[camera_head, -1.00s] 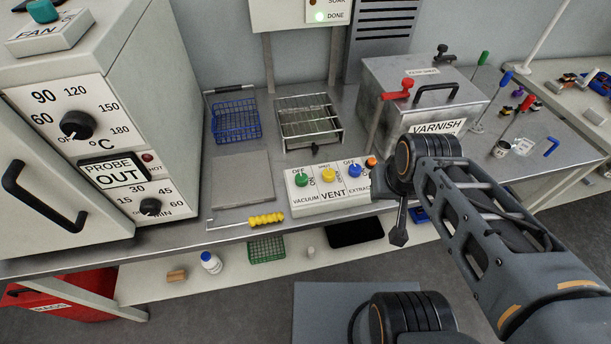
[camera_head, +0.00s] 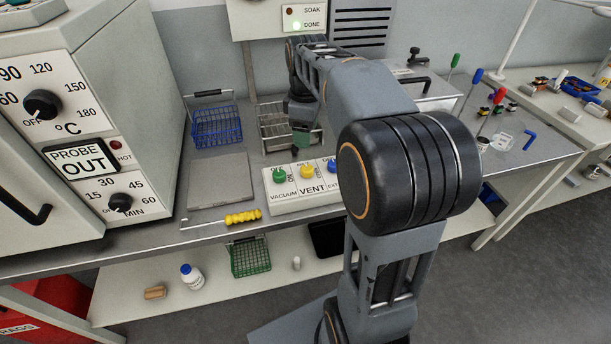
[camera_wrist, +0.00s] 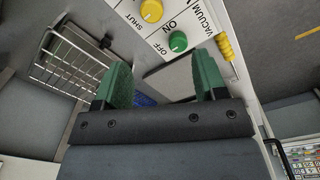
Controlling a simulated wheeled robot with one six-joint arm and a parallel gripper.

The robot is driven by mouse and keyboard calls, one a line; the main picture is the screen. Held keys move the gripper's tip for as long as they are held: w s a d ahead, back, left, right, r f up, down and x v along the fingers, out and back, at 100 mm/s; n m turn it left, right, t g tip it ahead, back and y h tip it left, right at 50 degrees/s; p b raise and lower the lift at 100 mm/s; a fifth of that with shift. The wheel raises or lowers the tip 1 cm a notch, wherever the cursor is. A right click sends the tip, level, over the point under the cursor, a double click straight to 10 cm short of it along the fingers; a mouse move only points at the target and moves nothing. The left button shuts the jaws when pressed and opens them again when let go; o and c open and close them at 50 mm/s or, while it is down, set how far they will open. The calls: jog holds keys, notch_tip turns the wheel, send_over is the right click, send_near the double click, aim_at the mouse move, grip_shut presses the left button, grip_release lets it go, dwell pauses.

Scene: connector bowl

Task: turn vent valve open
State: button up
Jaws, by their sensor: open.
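The yellow vent knob (camera_head: 307,171) sits in the middle of the white valve panel (camera_head: 290,207), above the word VENT. It also shows at the top edge of the wrist view (camera_wrist: 151,10), beside the word SHUT. The green vacuum knob (camera_head: 279,174) is to its left, and it shows in the wrist view (camera_wrist: 178,41) beyond my fingertips. My gripper (camera_head: 302,140) hangs behind the panel, in front of the wire rack. In the wrist view its green fingers (camera_wrist: 163,72) are apart with nothing between them. No knob is touched.
The blue knob (camera_head: 332,166) is partly hidden by my arm. The wire rack (camera_head: 272,128) and blue basket (camera_head: 217,127) stand behind. A grey plate (camera_head: 221,182) and a yellow-handled tool (camera_head: 243,217) lie left of the panel. The varnish tank is mostly hidden.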

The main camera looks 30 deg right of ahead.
aim_at(307, 167)
jog(key=shift+n, duration=0.6)
jog(key=f, duration=0.4)
jog(key=w+f+b, duration=0.1)
jog(key=f, duration=0.4)
jog(key=d+f+b, duration=0.1)
jog(key=f, duration=0.4)
jog(key=shift+w+f, duration=0.1)
jog(key=shift+w, duration=0.1)
jog(key=c, duration=0.9)
